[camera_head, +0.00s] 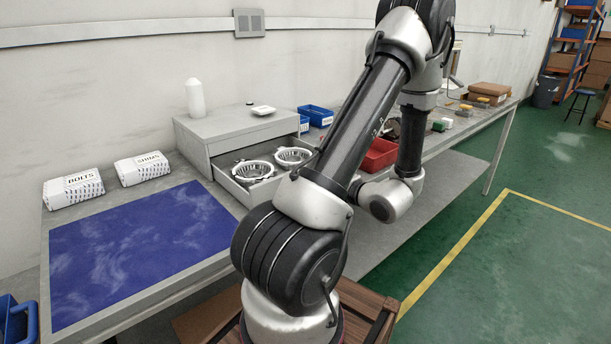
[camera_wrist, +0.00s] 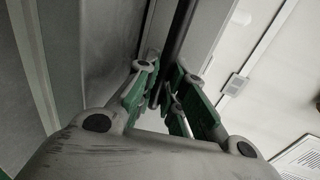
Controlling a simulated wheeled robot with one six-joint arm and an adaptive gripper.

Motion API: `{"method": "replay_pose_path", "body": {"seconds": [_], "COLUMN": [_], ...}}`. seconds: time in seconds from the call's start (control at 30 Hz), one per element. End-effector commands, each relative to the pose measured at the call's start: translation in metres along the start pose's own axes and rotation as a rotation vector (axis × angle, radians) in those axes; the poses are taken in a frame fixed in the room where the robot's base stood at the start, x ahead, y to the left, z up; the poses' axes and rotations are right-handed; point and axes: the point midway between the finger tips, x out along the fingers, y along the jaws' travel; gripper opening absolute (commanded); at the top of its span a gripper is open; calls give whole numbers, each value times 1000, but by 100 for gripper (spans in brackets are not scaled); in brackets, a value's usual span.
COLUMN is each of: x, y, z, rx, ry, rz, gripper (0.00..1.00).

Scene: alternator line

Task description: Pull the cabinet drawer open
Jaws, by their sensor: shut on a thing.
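The grey cabinet (camera_head: 232,127) stands on the workbench against the wall. Its drawer (camera_head: 232,188) is pulled out, and two silver ring-shaped housings (camera_head: 253,172) lie inside it. My arm hides the drawer's right front and its handle in the head view. In the wrist view, my gripper (camera_wrist: 167,80) has its green-padded fingers closed on either side of a dark bar (camera_wrist: 180,40), which looks like the drawer handle. In the head view my gripper is hidden behind my arm.
A white bottle (camera_head: 195,98) and a small white item (camera_head: 263,110) stand on the cabinet. Blue bins (camera_head: 318,115) and a red bin (camera_head: 378,156) sit to its right. Bags of bolts (camera_head: 73,188) and shims (camera_head: 142,168) lie behind a blue mat (camera_head: 140,250).

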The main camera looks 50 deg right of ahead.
Motion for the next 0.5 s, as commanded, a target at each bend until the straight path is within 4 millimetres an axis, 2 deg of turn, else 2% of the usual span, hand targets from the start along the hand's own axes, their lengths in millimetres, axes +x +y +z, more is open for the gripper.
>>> {"method": "replay_pose_path", "body": {"seconds": [0.03,0.2,0.5], "x": [-8,-24,-31], "y": [3,6,7], "z": [-5,-6,-6], "rx": [1,-2,-5], "ry": [15,14,14], "rz": [5,4,3], "gripper": [0,0,0]}}
